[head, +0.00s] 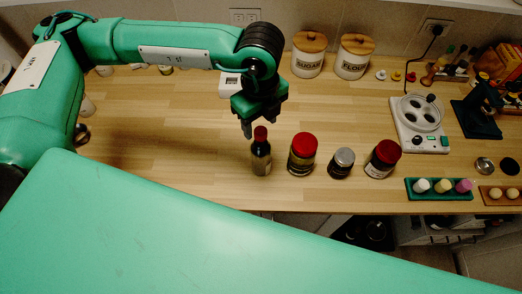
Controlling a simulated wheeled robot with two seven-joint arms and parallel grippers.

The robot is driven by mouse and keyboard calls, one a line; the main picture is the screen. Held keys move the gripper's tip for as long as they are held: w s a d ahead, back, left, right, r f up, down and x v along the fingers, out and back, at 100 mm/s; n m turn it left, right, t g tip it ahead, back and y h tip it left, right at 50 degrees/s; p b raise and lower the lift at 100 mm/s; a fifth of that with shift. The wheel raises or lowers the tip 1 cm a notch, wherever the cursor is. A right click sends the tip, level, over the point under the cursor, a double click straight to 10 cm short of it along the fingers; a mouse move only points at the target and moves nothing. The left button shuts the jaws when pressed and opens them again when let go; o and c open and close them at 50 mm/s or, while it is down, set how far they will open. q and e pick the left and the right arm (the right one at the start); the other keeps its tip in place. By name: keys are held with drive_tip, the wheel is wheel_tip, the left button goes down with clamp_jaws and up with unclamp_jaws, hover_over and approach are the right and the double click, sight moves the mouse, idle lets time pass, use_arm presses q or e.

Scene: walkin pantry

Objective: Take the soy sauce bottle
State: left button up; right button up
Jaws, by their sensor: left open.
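A dark slim bottle with a red cap, which looks like the soy sauce bottle (261,155), stands upright on the wooden counter, leftmost in a row of jars. My left gripper (257,130) points down just above and behind its cap. It is open and holds nothing that I can see. Whether a finger touches the cap I cannot tell. My right gripper is not in view.
To the bottle's right stand a red-lidded jar (302,157), a grey-lidded jar (341,163) and another red-lidded jar (382,160). Sugar (309,62) and flour (353,62) canisters stand behind. The counter (190,135) left of the bottle is clear.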

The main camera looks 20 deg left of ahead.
sight(261, 131)
use_arm(q)
drive_tip(key=shift+f+p, duration=0.8)
drive_tip(key=shift+p, duration=0.15)
wheel_tip(261, 131, down, 3)
drive_tip(key=shift+d+f+p, duration=0.1)
drive_tip(key=shift+p, duration=0.7)
drive_tip(key=shift+f, duration=0.35)
clamp_jaws()
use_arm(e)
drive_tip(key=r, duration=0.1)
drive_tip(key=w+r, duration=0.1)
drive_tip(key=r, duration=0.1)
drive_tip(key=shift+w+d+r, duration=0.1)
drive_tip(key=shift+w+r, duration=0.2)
use_arm(q)
drive_tip(key=shift+r, duration=0.1)
